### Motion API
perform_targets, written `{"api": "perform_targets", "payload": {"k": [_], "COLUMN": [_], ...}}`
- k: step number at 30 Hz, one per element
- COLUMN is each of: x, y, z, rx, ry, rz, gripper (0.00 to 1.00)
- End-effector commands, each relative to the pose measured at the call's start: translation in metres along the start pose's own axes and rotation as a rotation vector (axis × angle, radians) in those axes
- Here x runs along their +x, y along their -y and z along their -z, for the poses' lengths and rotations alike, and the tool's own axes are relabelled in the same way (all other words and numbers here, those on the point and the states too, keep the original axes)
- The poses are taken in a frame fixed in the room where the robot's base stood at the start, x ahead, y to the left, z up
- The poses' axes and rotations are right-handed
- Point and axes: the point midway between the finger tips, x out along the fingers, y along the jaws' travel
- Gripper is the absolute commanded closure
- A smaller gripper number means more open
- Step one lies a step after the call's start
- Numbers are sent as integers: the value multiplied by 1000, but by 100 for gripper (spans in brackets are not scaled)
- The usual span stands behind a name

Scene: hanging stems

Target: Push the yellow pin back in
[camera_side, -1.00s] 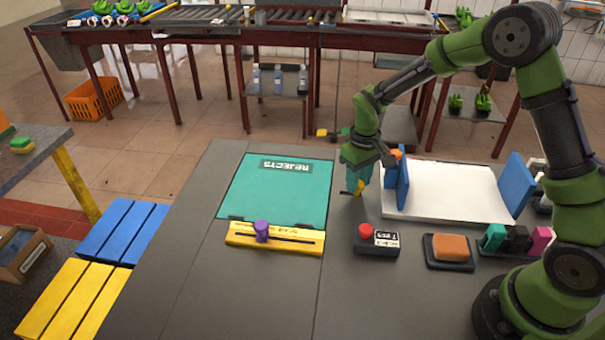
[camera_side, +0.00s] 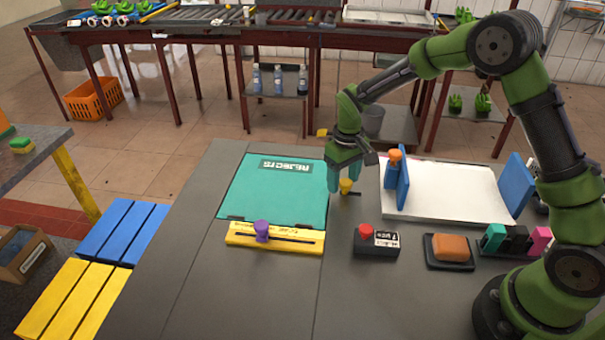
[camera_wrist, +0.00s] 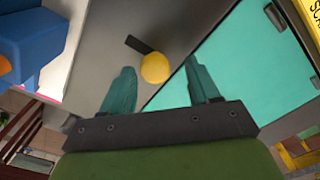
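The yellow pin (camera_side: 346,187) stands on the grey table just right of the teal panel, its round head up. In the wrist view its head (camera_wrist: 155,67) covers one end of a short dark bar or slot (camera_wrist: 136,44); I cannot tell which. That dark strip also shows in the side view (camera_side: 355,194), to the pin's right. My gripper (camera_side: 334,190) points down beside the pin, at its left in the side view. In the wrist view its two teal fingers are apart, with the pin's head ahead of the gap between them. I see no contact. The pin's lower part is hidden.
The teal rejects panel (camera_side: 275,192) lies left, with a yellow slider block (camera_side: 290,239) and purple knob (camera_side: 262,232) before it. A blue upright plate (camera_side: 403,186) with an orange knob stands right, on a white board (camera_side: 455,195). A red-button box (camera_side: 377,245) is nearer.

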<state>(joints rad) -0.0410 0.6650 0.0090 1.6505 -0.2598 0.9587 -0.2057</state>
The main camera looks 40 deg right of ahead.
Motion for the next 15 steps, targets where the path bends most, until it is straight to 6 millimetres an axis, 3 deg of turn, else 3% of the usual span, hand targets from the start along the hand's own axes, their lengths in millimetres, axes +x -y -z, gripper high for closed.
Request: {"api": "perform_targets", "payload": {"k": [8,15], "x": [-3,-42], "y": [-1,-1], "z": [-1,1], "rx": [2,2], "ry": [1,-4], "rz": [-1,-2], "gripper": [40,40]}}
